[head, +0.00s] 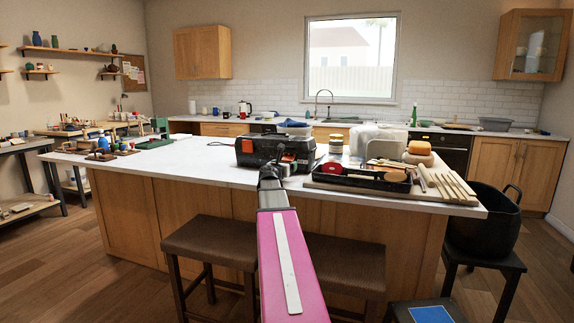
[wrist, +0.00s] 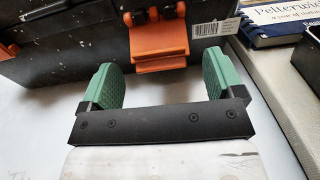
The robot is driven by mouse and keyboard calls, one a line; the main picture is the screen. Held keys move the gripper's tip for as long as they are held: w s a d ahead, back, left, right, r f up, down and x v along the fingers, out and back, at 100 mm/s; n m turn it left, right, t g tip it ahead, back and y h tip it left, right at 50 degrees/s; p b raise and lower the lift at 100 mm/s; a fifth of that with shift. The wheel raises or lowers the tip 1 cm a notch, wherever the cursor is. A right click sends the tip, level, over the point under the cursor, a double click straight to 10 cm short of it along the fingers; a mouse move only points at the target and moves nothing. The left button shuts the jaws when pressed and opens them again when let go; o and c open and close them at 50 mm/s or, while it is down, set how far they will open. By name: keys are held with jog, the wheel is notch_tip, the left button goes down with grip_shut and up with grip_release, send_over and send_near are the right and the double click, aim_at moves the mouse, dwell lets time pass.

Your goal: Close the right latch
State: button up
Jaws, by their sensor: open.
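A black toolbox (head: 262,150) stands on the white island counter, with an orange latch (head: 248,146) at the left of its front. The wrist view shows the toolbox front (wrist: 75,57) close up, with the right orange latch (wrist: 158,42) on it. This latch's lower flap tilts outward from the box face, below black hinge parts. My gripper (wrist: 160,68) is open, with green-padded fingers at the left and right of the latch. Nothing is held between them. In the head view my arm's end hides part of the toolbox's right front.
In the wrist view a spiral-bound book (wrist: 275,20) lies to the right of the toolbox. A dark tray (head: 365,180) of tools, wooden sticks (head: 450,187) and jars (head: 336,144) are right of the toolbox. Two stools (head: 210,240) stand before the island.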

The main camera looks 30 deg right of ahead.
aim_at(288, 159)
jog(key=x, duration=0.3)
jog(key=shift+w+d, duration=0.25)
jog(key=c, duration=0.9)
